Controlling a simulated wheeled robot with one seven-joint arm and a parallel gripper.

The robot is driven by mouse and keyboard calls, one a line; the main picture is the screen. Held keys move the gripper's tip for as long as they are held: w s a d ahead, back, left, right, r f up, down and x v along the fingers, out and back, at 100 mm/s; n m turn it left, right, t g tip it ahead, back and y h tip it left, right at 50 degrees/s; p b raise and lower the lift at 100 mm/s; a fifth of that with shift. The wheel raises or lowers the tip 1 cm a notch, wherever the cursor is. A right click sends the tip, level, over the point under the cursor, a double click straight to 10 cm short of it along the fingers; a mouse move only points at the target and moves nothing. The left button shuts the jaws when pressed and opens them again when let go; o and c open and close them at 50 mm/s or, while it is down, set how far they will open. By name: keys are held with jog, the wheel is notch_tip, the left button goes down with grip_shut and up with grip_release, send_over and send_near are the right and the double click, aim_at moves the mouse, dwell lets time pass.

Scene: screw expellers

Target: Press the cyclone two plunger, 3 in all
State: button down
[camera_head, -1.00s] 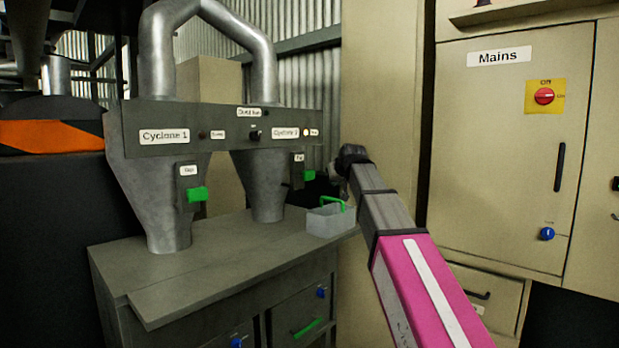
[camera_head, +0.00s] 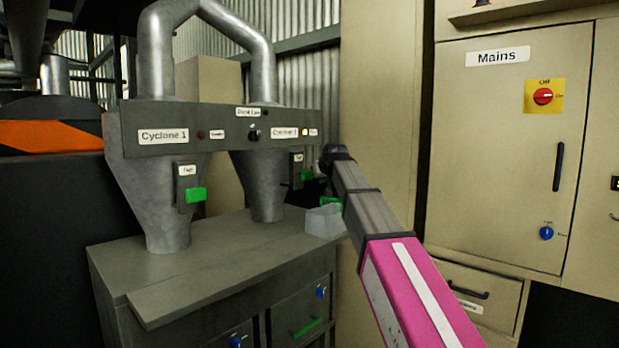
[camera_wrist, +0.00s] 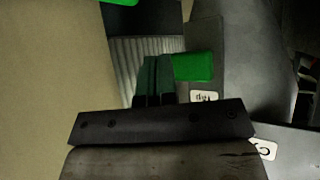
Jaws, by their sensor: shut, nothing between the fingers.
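The Cyclone 2 hopper (camera_head: 264,185) is the right grey metal cone under the panel. Its green plunger (camera_head: 306,175) sticks out to the right from a dark plate with a small white label. In the wrist view, the green block of the plunger (camera_wrist: 194,66) is just right of the fingers. My gripper (camera_wrist: 155,64) is shut and empty, its dark fingers close together. The fingers look very close to the plunger; I cannot tell whether they touch it. In the head view my wrist is just right of the plunger, and the fingertips are hard to make out.
The Cyclone 1 hopper (camera_head: 160,205), with its own green plunger (camera_head: 196,194), stands to the left. The control panel (camera_head: 230,148) spans both hoppers. A grey bin (camera_head: 323,222) with a green handle sits on the bench (camera_head: 215,250), partly behind my arm. The Mains cabinet (camera_head: 510,120) is at right.

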aim_at(310, 178)
jog(key=shift+w+a, duration=0.7)
jog(key=shift+a, duration=0.2)
dwell(1.4)
jog(key=shift+w+a, duration=0.25)
jog(key=shift+a, duration=0.05)
jog(key=shift+w+a, duration=0.7)
jog(key=shift+a, duration=0.25)
dwell(1.6)
jog(key=shift+d, duration=0.1)
dwell(0.3)
jog(key=shift+s+d, duration=0.95)
jog(key=shift+d, duration=0.2)
jog(key=shift+s+d, duration=0.1)
jog(key=shift+s+d, duration=0.75)
jog(key=shift+d, duration=0.2)
jog(key=shift+s+d, duration=0.7)
jog(key=shift+d, duration=0.25)
